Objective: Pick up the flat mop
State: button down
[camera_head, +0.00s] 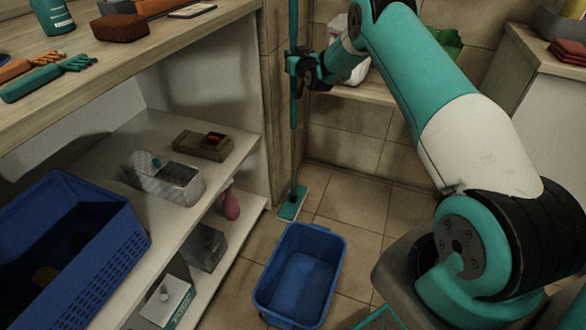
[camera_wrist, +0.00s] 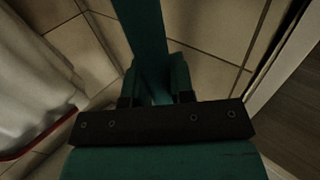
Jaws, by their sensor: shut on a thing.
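The flat mop (camera_head: 292,150) stands upright in the corner between the shelf unit and the tiled wall. Its handle is teal above and brown lower down, and its flat teal head (camera_head: 292,204) is on the tiled floor. My gripper (camera_head: 293,68) is shut on the upper part of the handle. In the wrist view the teal handle (camera_wrist: 146,35) runs between the fingers of my gripper (camera_wrist: 157,82). The fingers partly hide the handle there.
A blue basin (camera_head: 301,270) stands on the floor in front of the mop head. The shelf unit (camera_head: 262,190) is close on the left, with a blue crate (camera_head: 110,245) on it. A low wooden shelf (camera_head: 372,92) is behind my arm. Bare floor lies right of the mop head.

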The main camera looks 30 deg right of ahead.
aim_at(295, 34)
jog(key=shift+r, duration=0.2)
jog(key=shift+r+p, duration=0.55)
jog(key=shift+r, duration=2.95)
jog(key=shift+s+f, duration=0.1)
jog(key=shift+s, duration=0.45)
jog(key=s+a+b, duration=0.2)
jog(key=s+b, duration=0.1)
jog(key=s, duration=1.3)
jog(key=shift+s, duration=0.4)
jog(key=shift+a, duration=0.1)
jog(key=c, duration=1.5)
grip_release()
jog(key=shift+c, duration=0.2)
grip_shut()
